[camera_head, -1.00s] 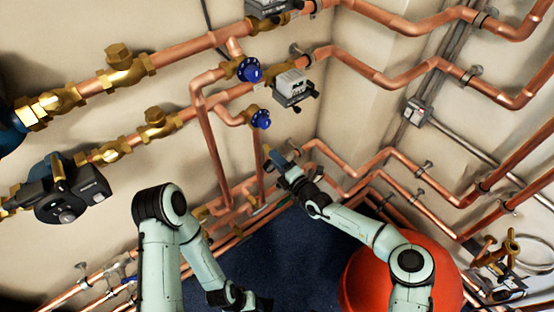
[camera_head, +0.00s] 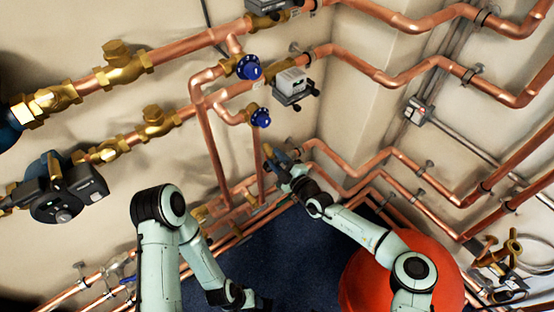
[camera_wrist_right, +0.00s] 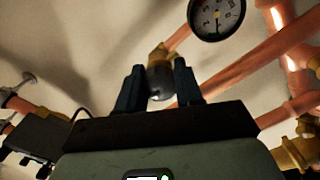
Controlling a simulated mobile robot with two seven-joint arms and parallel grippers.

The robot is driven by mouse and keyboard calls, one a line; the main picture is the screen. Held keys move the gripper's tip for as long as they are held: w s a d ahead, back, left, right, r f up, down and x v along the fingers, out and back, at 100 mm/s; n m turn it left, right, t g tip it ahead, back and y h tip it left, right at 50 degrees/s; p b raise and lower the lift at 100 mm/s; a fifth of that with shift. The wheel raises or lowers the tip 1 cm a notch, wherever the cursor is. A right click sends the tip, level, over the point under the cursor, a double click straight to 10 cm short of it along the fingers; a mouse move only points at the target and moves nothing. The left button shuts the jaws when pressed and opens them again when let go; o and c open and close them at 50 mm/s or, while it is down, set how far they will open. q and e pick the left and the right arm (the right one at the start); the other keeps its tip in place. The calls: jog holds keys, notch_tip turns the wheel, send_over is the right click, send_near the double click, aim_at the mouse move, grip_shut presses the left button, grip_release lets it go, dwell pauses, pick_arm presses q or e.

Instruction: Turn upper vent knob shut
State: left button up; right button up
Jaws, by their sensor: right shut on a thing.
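In the right wrist view, a dark round knob (camera_wrist_right: 160,83) sits on a brass fitting (camera_wrist_right: 158,56), between the two fingers of my right gripper (camera_wrist_right: 160,88). The gripper is shut on this knob. In the head view my right gripper (camera_head: 272,157) is small, close to the wall pipes and below the lower blue knob (camera_head: 261,117); the held knob cannot be made out there. Another blue knob (camera_head: 249,68) sits higher on the pipes. My left arm is folded low in the head view; its gripper end is dark at the bottom edge, its fingers unclear.
A round gauge (camera_wrist_right: 217,14) is just above right of the held knob. Copper pipes (camera_wrist_right: 262,60) run close on the right. A grey meter (camera_head: 291,84) hangs above the right gripper. A red tank (camera_head: 365,270) stands under my right arm; dark blue floor (camera_head: 290,250) lies between the arms.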

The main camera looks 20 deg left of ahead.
aim_at(280, 161)
jog(key=shift+s+a+m, duration=0.1)
jog(key=shift+m, duration=0.2)
jog(key=o, duration=1)
jog(key=shift+o, duration=0.2)
jog(key=p+v, duration=0.2)
jog(key=v, duration=0.3)
jog(key=shift+r, duration=0.15)
pick_arm(q)
jog(key=shift+g, duration=0.6)
jog(key=s+r, duration=0.1)
jog(key=s+d+r+p, duration=0.1)
jog(key=s+r, duration=0.1)
jog(key=shift+s+d+r, duration=0.1)
jog(key=shift+r, duration=0.15)
pick_arm(e)
jog(key=v, duration=0.8)
jog(key=shift+d, duration=0.2)
jog(key=shift+s, duration=0.1)
